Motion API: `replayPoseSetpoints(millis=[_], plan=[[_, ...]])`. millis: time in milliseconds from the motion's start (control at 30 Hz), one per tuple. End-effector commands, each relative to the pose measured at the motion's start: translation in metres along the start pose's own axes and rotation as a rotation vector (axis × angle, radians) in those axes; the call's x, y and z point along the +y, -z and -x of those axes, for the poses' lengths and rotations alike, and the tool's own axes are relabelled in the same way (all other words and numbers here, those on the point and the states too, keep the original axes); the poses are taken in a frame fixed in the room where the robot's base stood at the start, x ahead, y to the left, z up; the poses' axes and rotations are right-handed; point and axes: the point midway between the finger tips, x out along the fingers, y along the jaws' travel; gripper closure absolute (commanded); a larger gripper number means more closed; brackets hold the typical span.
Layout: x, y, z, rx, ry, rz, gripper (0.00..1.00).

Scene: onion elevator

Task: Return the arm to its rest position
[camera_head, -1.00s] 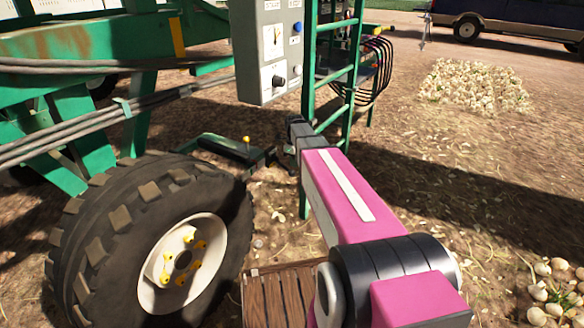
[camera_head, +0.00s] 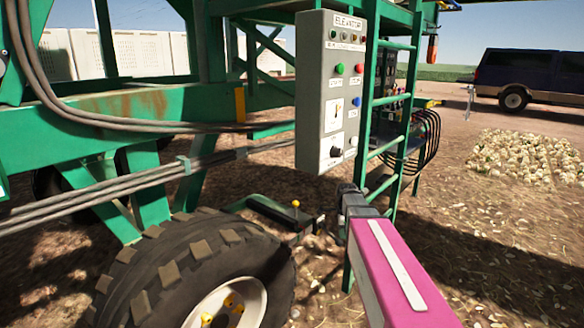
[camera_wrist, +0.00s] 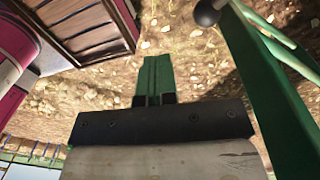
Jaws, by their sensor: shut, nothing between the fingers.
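My pink arm reaches forward from the lower right of the head view, beside the green ladder (camera_head: 384,128). The dark end of the arm, with my gripper (camera_head: 347,190), is in front of the ladder's lower part and below the grey control box. In the wrist view, my gripper (camera_wrist: 158,62) shows as a narrow green shape beyond a dark bracket, with its fingers together. It is shut and holds nothing. Its fingertips are hard to make out in the head view.
The grey elevator control box (camera_head: 329,90) with coloured buttons hangs over the arm's end. A large tyre (camera_head: 150,280) stands at lower left. A yellow-knobbed lever (camera_head: 295,204) is near the arm. An onion pile (camera_head: 525,155) and dark vehicle (camera_head: 530,75) are right.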

Motion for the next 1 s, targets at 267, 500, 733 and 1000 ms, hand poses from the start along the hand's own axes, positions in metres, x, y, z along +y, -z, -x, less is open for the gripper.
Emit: replayPoseSetpoints(millis=[267,500,733,1000], plan=[[0.058,-0.007,-0.040,0.004,0.020,0.583,1.00],[0.104,-0.012,-0.069,0.017,0.037,1.092,1.00],[0.141,-0.015,-0.088,0.036,0.050,1.513,1.00],[0.154,-0.016,-0.096,0.048,0.055,1.710,1.00]])
